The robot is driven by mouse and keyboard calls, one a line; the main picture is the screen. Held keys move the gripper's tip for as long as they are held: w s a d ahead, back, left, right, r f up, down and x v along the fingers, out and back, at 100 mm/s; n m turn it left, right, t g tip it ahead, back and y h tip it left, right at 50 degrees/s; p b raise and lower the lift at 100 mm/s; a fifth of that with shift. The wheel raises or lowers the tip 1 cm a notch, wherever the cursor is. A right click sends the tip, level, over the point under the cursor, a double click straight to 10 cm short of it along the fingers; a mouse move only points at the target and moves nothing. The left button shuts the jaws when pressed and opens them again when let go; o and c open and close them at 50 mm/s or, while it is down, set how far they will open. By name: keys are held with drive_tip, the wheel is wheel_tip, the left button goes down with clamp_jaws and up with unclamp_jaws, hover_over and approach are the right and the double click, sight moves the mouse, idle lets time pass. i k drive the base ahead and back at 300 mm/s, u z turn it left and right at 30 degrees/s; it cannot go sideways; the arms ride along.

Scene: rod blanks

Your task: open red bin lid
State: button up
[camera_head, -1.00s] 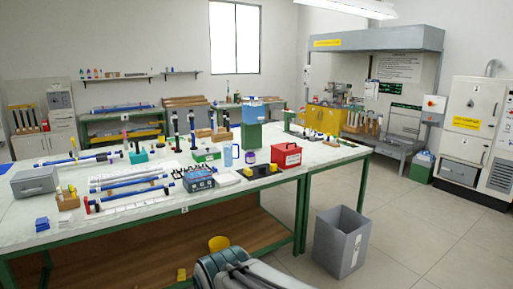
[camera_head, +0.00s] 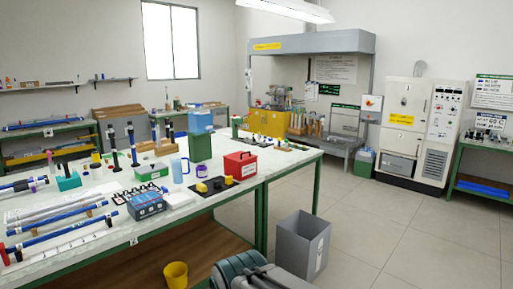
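A small red bin (camera_head: 240,166) stands on the white-topped workbench (camera_head: 205,203), near its front right part. Its lid looks closed, with a dark handle on top and a pale label on the front. My gripper is not in view. Only grey-green parts of my own body show at the bottom middle, below and in front of the bench.
A grey open waste bin (camera_head: 301,246) stands on the floor right of the bench. A yellow bucket (camera_head: 177,275) is at the bench's front. A black tray (camera_head: 213,187) lies beside the red bin. The tiled floor at right is free.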

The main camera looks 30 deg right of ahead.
sight(240, 156)
drive_tip(key=z, duration=0.85)
drive_tip(key=i, duration=1.15)
drive_tip(key=z, duration=0.6)
drive_tip(key=i, duration=1.75)
drive_tip(key=u, duration=0.95)
drive_tip(key=i, duration=0.85)
drive_tip(key=u, duration=0.45)
